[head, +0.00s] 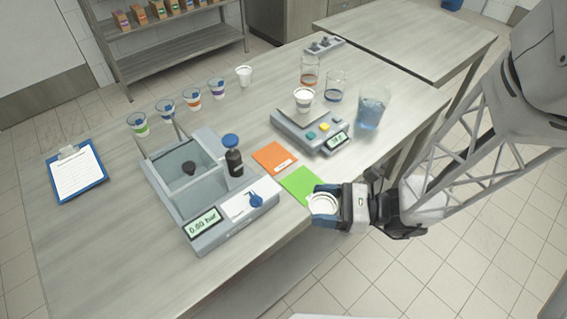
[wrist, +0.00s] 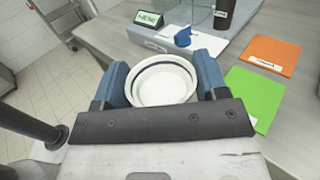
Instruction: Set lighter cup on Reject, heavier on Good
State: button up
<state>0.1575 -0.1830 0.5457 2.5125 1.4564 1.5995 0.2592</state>
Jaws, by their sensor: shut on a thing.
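My gripper (head: 323,203) is shut on a white cup (head: 321,205), held beside the table's front edge near the green card. In the wrist view the cup (wrist: 161,84) sits between the two blue fingers, and its open top shows white inside. A second white cup (head: 304,98) stands on the scale (head: 311,131), whose display is too small to read surely. The orange card (head: 274,157) and the green card (head: 303,186) lie flat on the table, both empty; their labels are not legible. Both cards also show in the wrist view, orange (wrist: 269,53) and green (wrist: 252,97).
A grey filler machine (head: 205,190) with a pressure display stands left of the cards. Several cups with coloured marks line the back left. A clipboard (head: 77,173) lies far left.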

jog(key=w+a+m+t+h, duration=0.1)
jog(key=w+a+m+t, duration=0.3)
jog(key=w+a+t, duration=0.2)
jog(key=w+a, duration=0.1)
jog(key=w, duration=0.1)
jog(key=shift+w+r, duration=0.15)
jog(key=shift+w, duration=0.15)
jog(key=shift+a, duration=0.1)
jog(key=w+a, duration=0.2)
jog(key=w, duration=0.2)
jog(key=w+a+f, duration=0.1)
jog(key=w+a, duration=0.1)
jog(key=w, duration=0.3)
jog(key=w+a, duration=0.2)
jog(key=w, duration=0.3)
jog(key=shift+w+a+f, duration=0.25)
jog(key=shift+a, duration=0.1)
jog(key=shift+f, duration=1.75)
jog(key=shift+f, duration=0.1)
jog(key=o, duration=0.9)
jog(key=shift+o, duration=0.2)
